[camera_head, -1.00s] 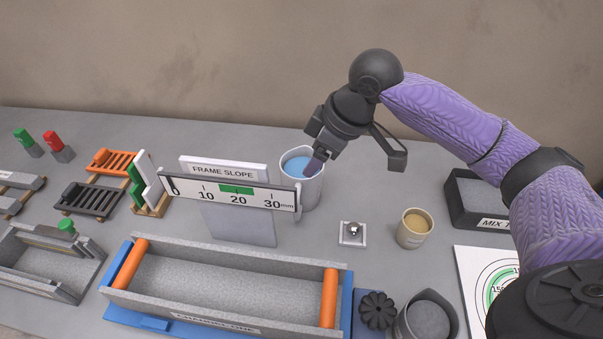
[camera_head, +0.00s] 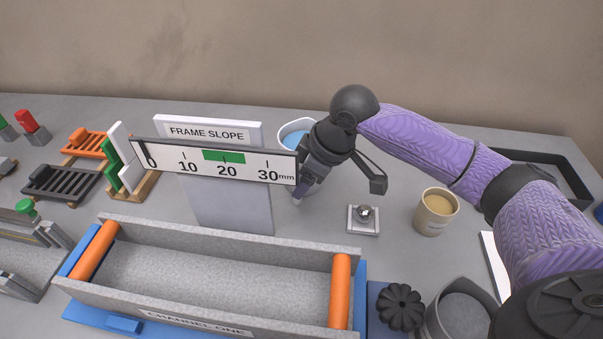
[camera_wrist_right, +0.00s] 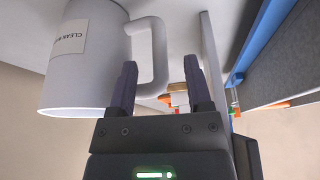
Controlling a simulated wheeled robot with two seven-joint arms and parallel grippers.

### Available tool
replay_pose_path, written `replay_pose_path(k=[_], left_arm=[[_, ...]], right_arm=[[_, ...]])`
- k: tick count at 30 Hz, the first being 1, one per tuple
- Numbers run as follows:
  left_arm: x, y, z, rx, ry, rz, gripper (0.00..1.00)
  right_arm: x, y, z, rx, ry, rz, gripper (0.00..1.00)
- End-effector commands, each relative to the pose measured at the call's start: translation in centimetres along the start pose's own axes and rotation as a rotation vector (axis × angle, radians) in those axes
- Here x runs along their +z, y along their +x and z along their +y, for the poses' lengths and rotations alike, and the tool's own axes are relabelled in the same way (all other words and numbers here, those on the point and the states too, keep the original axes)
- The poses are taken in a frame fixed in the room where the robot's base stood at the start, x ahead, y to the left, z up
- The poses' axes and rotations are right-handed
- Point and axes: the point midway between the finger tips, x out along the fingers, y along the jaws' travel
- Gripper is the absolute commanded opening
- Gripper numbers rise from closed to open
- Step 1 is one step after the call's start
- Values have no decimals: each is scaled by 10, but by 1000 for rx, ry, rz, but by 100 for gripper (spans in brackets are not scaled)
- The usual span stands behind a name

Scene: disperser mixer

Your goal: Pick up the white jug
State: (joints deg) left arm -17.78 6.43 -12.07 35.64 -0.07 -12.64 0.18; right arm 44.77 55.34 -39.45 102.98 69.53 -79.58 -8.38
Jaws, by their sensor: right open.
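The white jug (camera_head: 292,126), with blue liquid inside, stands on the table behind the frame slope gauge. The gauge and my right gripper (camera_head: 304,188) hide much of it in the head view. In the right wrist view the jug (camera_wrist_right: 88,75) appears at the upper left with a label on its side. Its handle (camera_wrist_right: 158,55) lies in line with the gap between the open fingers of my right gripper (camera_wrist_right: 160,68). No grip on the handle shows, and the exact depth between them is hard to tell. My left gripper is not in view.
The frame slope gauge (camera_head: 215,162) stands close left of my right gripper. A grey channel (camera_head: 215,278) with orange rollers lies in front. A small square stand with a metal ball (camera_head: 363,218) and a beige cup (camera_head: 436,211) stand to the right.

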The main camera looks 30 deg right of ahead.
Motion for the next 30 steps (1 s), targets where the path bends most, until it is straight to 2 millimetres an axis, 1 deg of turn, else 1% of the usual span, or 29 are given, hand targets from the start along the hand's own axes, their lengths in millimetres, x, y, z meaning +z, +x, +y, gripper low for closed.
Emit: replay_pose_path(k=[1, 3, 5, 9, 10, 11, 12, 14, 15, 17, 18, 19, 30], left_arm=[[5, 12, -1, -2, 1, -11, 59], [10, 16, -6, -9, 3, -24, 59], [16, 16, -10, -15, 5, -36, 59], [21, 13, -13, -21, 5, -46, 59], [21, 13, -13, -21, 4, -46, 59], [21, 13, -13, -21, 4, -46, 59], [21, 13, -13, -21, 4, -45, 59], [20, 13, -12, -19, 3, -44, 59], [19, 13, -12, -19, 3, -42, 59], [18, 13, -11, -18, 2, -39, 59], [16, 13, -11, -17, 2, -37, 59], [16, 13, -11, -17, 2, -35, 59], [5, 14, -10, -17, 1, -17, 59]], right_arm=[[4, 17, 0, -4, 1, -2, 64], [3, 29, 0, -2, 1, -1, 64], [2, 32, 0, -2, 0, -1, 64], [1, 30, 0, 0, -1, 0, 64], [1, 29, 0, 0, -1, 0, 62], [1, 29, 0, 0, -1, 0, 56], [1, 29, 0, 0, -1, 0, 47], [1, 29, 0, 0, -1, 0, 35], [1, 29, 0, 0, -1, 0, 26], [1, 29, 0, 0, -1, 0, 13], [1, 29, 0, 0, -1, 0, 5], [2, 29, 0, 0, -1, 0, 0], [2, 29, 0, 0, -1, 0, 0]])
